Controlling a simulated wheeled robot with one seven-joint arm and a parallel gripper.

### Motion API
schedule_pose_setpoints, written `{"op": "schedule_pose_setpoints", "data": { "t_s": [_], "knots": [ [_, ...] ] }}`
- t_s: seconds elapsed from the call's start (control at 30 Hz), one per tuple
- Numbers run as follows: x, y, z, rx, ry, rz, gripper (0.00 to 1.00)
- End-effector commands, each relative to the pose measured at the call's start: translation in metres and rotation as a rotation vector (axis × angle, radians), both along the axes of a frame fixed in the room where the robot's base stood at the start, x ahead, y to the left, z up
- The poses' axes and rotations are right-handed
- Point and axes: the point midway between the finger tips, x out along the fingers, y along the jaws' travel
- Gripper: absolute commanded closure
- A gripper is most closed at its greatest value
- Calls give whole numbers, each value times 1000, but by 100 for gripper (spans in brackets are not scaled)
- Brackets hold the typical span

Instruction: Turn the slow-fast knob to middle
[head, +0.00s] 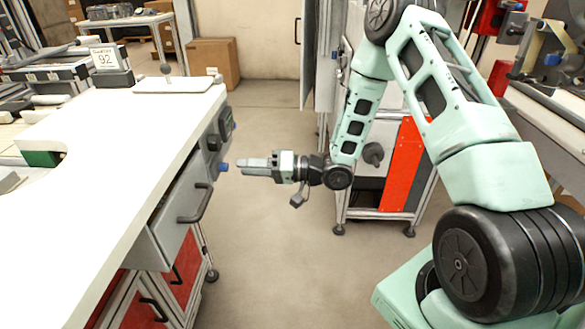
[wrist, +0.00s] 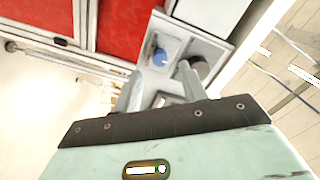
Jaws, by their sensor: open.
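A control panel (head: 212,150) sits on the side of the white workbench in the head view. It carries a blue knob (head: 223,167), a dark knob (head: 212,143) and a small dark display (head: 226,123). No slow-fast label is readable. My gripper (head: 242,166) is level, pointing left at the blue knob, with a small gap before it. In the wrist view the blue knob (wrist: 160,56) shows between the two fingers of my gripper (wrist: 161,75), which are apart and hold nothing. A dark knob (wrist: 201,68) shows beyond the right finger, partly hidden.
A drawer handle (head: 195,204) juts out below the panel. A grey and red cabinet (head: 400,165) stands behind my arm. The white tabletop (head: 110,135) is mostly bare, and open floor (head: 265,245) lies beside the workbench.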

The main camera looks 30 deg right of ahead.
Motion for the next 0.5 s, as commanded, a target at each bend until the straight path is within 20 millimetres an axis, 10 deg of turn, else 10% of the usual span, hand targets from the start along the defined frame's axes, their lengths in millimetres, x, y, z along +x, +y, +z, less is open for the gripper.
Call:
{"op": "schedule_pose_setpoints", "data": {
  "t_s": [0.5],
  "knots": [
    [-66,-92,0,-1,1,-3,58]
  ]
}}
